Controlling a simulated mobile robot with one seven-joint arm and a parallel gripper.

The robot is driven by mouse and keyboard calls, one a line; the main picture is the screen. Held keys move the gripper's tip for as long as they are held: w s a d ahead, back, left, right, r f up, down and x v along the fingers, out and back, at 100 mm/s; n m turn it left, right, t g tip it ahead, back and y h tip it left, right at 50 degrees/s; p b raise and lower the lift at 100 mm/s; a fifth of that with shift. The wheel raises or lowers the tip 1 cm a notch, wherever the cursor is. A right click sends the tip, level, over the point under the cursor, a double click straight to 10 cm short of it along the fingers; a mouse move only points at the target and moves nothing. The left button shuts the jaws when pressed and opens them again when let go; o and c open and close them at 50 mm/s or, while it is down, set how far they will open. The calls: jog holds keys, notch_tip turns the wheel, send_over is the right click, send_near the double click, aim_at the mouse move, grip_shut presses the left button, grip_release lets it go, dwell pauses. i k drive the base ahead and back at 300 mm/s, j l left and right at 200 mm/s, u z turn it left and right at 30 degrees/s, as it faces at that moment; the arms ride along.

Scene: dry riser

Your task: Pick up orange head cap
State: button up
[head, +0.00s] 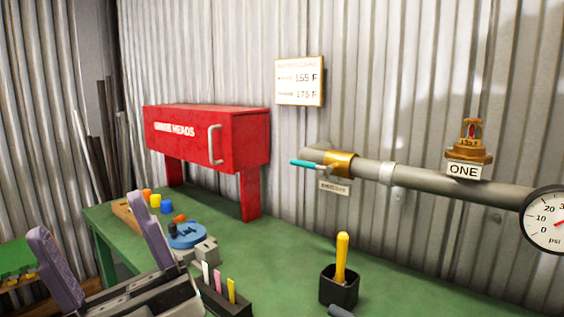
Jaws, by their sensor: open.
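A small orange cap (147,195) stands at the far end of a row on a wooden block (125,212), next to a yellow cap (155,201) and a blue cap (166,207). Another small orange piece (180,218) shows at the blue round item (187,236); I cannot tell its exact shape. My gripper (87,215) is open, its two purple fingers wide apart at the lower left. It appears empty and nearer to me than the caps. The right finger hides part of the bench near the blue round item.
A red cabinet (210,137) on red legs stands behind the caps. A pipe (440,178) with a teal-handled valve runs along the wall. A black cup (338,290) with a yellow-handled tool and a marker holder (225,300) stand on the green bench (285,255).

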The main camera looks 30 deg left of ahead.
aim_at(146, 193)
jog(key=u, duration=0.5)
jog(key=j+u, duration=0.1)
jog(key=u, duration=0.85)
jog(key=i+u, duration=0.1)
jog(key=u, duration=0.4)
